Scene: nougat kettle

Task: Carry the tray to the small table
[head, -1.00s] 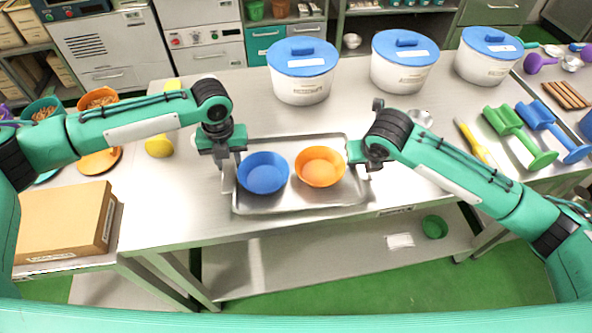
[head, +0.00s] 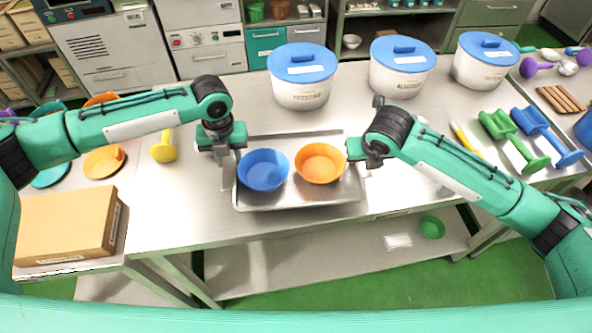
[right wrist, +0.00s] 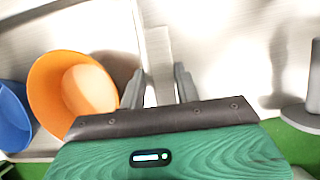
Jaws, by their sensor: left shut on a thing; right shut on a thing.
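The metal tray (head: 310,197) is at the front middle of the large steel worktop in the head view. It carries a blue bowl (head: 263,170) on the left and an orange bowl (head: 320,164) on the right, both upright. My left gripper (head: 228,172) is shut on the tray's left side. My right gripper (head: 368,163) is shut on its right side. The right wrist view shows both fingers (right wrist: 159,88) around a grey piece at the tray's edge, with the orange bowl (right wrist: 80,88) beside them. A lower small table (head: 122,240) stands at the left front.
A cardboard box (head: 68,224) takes up much of the small table. Three white pots with blue lids (head: 302,85) stand behind the tray. A yellow dumbbell-shaped object (head: 164,150) and orange plate (head: 104,162) lie left. Green (head: 508,138) and blue tools lie right.

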